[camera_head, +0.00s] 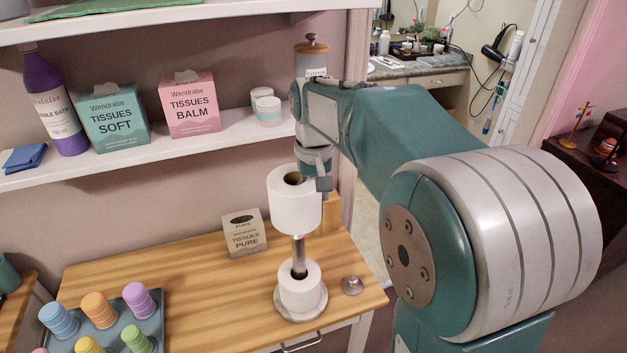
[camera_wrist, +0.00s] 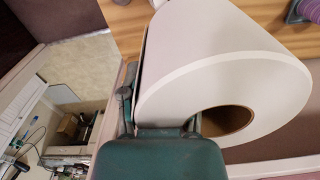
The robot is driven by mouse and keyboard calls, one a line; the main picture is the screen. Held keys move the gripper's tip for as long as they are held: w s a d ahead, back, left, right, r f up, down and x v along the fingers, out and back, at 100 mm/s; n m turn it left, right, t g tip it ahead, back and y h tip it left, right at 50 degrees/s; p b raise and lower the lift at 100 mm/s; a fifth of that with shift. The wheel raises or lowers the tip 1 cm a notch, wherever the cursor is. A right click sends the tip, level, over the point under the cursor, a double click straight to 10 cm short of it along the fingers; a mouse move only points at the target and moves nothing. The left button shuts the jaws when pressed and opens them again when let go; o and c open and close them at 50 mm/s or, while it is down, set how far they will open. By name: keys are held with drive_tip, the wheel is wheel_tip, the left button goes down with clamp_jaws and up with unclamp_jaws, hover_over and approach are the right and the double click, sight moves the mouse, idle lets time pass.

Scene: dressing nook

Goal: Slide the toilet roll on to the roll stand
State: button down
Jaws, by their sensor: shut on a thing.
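My gripper (camera_head: 319,182) is shut on the wall of a white toilet roll (camera_head: 294,207), holding it upright above the wooden top. In the wrist view the roll (camera_wrist: 210,70) fills the middle, its cardboard core open and a finger at its rim. The roll stand (camera_head: 299,250) is a metal post on a round base, standing below the held roll. Another white roll (camera_head: 300,293) sits around the post at the bottom. The held roll hides the post's top, so I cannot tell whether the post has entered its core. No post shows through the core's upper opening.
A grey knob (camera_head: 352,285) lies right of the stand. A tray (camera_head: 160,328) of coloured cups is at front left. A shelf (camera_head: 222,137) with tissue boxes and jars runs behind my arm. The wooden top (camera_head: 200,290) is clear mid-left.

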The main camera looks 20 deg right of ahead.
drive_tip(key=shift+f, duration=1.45)
drive_tip(key=shift+f, duration=2.75)
idle(0.4)
drive_tip(key=shift+c, duration=1.1)
unclamp_jaws()
wheel_tip(320, 180, up, 12)
drive_tip(key=shift+r, duration=0.1)
